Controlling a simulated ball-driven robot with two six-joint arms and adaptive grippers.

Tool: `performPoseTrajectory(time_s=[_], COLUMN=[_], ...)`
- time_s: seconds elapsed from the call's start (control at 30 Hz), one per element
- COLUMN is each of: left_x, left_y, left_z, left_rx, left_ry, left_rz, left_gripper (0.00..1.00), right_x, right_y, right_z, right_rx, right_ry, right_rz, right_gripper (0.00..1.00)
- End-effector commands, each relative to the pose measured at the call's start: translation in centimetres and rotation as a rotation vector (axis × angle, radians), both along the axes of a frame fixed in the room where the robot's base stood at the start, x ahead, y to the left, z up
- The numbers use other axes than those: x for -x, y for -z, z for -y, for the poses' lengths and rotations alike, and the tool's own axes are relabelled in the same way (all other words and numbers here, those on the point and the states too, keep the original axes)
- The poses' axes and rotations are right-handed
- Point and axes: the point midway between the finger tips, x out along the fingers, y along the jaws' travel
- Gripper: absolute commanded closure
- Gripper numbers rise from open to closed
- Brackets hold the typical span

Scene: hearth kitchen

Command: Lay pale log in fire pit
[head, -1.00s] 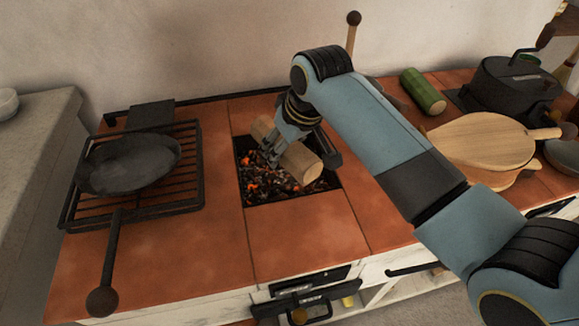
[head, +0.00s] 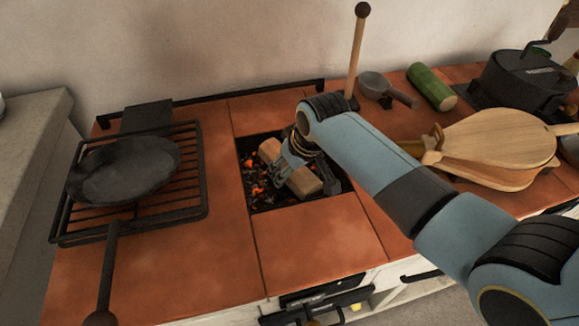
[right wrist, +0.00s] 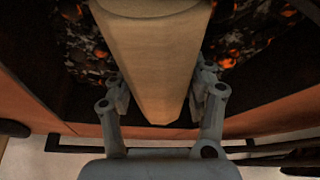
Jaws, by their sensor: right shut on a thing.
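The pale log (head: 304,184) is down inside the fire pit (head: 262,206), lying slantwise over black coals and orange embers. My right gripper (head: 283,170) is shut around the middle of the log, reaching down from the right. In the right wrist view the log (right wrist: 150,60) runs between the two fingers (right wrist: 157,95), with embers on both sides of it. Whether the log rests on the coals is hard to tell. My left gripper is not in view.
A pan (head: 125,170) sits on a black grate (head: 190,190) left of the pit. The tiles in front of the pit are clear.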

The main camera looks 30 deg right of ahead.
Motion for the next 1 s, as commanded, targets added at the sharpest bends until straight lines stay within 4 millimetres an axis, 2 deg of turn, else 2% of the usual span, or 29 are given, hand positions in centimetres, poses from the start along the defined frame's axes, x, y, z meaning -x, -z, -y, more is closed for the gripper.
performPoseTrajectory(time_s=[0.03, 0.07, 0.2, 0.57, 0.67, 1.0], left_x=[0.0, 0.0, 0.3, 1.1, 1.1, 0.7], left_y=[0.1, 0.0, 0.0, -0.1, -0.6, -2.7], left_z=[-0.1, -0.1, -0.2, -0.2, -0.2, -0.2], left_rx=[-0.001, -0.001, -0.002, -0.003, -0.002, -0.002], left_ry=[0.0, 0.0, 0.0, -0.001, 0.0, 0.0], left_rz=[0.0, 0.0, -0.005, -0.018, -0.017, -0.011], left_gripper=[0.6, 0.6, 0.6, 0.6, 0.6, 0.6], right_x=[-0.1, 0.0, 0.0, 0.1, 0.6, 3.4], right_y=[0.2, 0.1, 0.1, -0.4, -1.8, -8.7], right_z=[0.0, 0.0, 0.0, 0.0, 0.1, 0.6], right_rx=[0.0, 0.0, 0.0, 0.0, 0.0, 0.001], right_ry=[0.0, 0.0, 0.0, 0.0, 0.0, -0.001], right_rz=[0.001, 0.0, 0.0, 0.0, 0.001, 0.002], right_gripper=[0.91, 0.42, 0.24, 0.22, 0.22, 0.22])
